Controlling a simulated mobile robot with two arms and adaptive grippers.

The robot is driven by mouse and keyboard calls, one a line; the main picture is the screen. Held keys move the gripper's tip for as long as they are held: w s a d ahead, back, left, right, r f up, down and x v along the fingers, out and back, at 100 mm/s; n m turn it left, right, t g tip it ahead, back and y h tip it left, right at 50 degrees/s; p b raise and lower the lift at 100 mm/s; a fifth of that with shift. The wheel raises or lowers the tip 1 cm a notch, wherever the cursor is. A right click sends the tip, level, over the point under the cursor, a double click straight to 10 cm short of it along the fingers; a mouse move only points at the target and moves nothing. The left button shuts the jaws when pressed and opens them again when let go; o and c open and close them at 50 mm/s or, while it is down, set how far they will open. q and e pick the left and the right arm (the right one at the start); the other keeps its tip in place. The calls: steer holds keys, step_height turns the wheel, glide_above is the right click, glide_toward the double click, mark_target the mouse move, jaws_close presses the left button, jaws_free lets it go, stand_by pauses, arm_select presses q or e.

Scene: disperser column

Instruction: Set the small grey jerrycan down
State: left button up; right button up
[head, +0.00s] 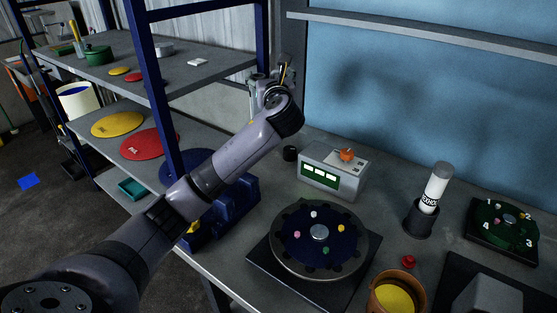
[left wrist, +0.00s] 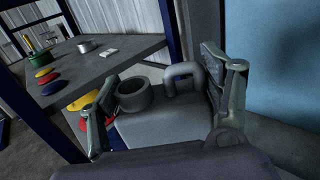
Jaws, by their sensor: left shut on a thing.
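The small grey jerrycan (left wrist: 160,125) fills the middle of the left wrist view, with its round dark neck and looped handle on top. My left gripper (left wrist: 165,105) is shut on it, one finger at each side of its body. In the head view my left gripper (head: 271,82) is raised near the shelf post and the blue panel, above the back of the workbench (head: 250,245). There my arm mostly hides the jerrycan, and its underside is out of sight. My right gripper is not in view.
A round carousel (head: 318,262), a white bottle (head: 437,185) and a yellow-filled pot (head: 395,297) occupy the bench. The shelf (head: 205,70) is close at left.

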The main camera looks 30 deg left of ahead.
arm_select(q)
steer(key=f, duration=0.5)
steer(key=s+f, duration=0.1)
steer(key=f, duration=0.2)
steer(key=shift+s+p, duration=0.1)
steer(key=shift+p, duration=0.2)
steer(key=f, duration=0.4)
steer(key=shift+w+f, duration=0.2)
step_height(320, 180, down, 7)
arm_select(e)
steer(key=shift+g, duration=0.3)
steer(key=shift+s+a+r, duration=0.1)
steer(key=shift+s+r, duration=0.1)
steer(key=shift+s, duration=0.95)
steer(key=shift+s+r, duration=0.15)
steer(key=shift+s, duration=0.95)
